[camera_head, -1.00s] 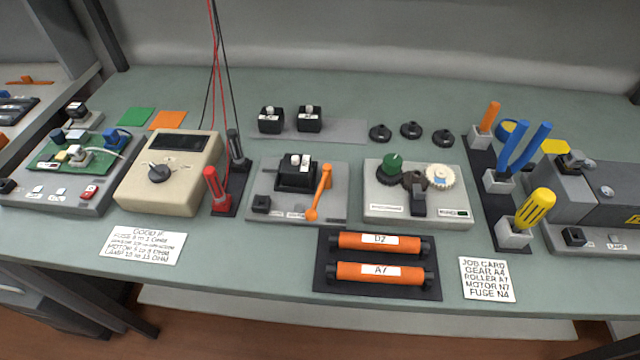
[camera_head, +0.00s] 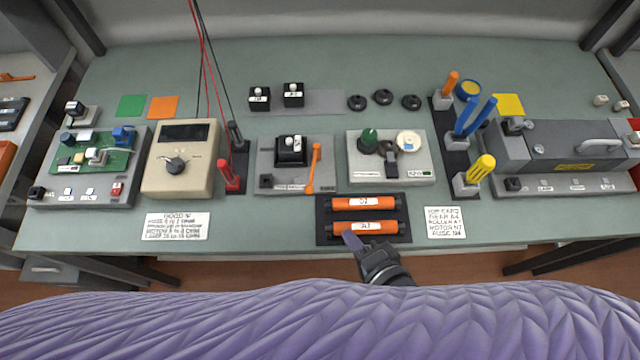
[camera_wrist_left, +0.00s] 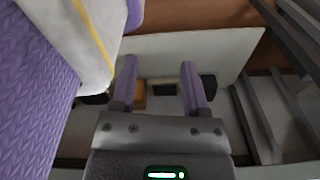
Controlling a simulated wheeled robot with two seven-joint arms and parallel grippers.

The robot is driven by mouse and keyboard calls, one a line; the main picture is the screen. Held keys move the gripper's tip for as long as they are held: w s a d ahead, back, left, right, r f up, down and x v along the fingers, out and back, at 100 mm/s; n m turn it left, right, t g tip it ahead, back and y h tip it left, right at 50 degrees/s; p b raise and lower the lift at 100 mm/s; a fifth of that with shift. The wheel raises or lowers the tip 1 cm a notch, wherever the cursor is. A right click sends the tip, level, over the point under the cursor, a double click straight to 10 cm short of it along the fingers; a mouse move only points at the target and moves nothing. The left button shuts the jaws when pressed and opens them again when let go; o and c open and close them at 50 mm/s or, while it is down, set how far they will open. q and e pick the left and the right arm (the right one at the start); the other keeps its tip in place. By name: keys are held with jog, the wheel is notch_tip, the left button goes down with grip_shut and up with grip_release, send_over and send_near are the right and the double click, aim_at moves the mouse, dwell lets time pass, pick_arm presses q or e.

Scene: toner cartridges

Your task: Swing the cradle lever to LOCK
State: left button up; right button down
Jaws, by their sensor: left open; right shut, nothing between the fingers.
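The orange cradle lever (camera_head: 313,170) stands at the right side of a grey cradle base (camera_head: 263,160) in the middle of the bench. It points away from me and leans slightly right, its round end near the base's front edge. A black motor block (camera_head: 290,155) with a white top sits in the cradle beside it. The lettering along the front is too small to read. My right gripper (camera_head: 352,241) is shut and empty at the front edge of the roller tray, below and right of the lever. My left gripper (camera_wrist_left: 160,85) is open and empty in the left wrist view, away from the cradle.
Two orange rollers (camera_head: 364,203) lie in a dark tray (camera_head: 324,230) in front of the cradle. A beige meter (camera_head: 182,145) and red probe (camera_head: 229,175) stand left. A gear station (camera_head: 420,150) stands right. A grey strip (camera_head: 325,102) with black motors lies behind.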

aim_at(311, 192)
jog(key=b+x, duration=0.4)
jog(key=x, duration=0.9)
jog(key=shift+s, duration=0.1)
jog(key=shift+w+a+f, duration=0.2)
jog(key=shift+w+a, duration=0.05)
jog(key=shift+w, duration=0.2)
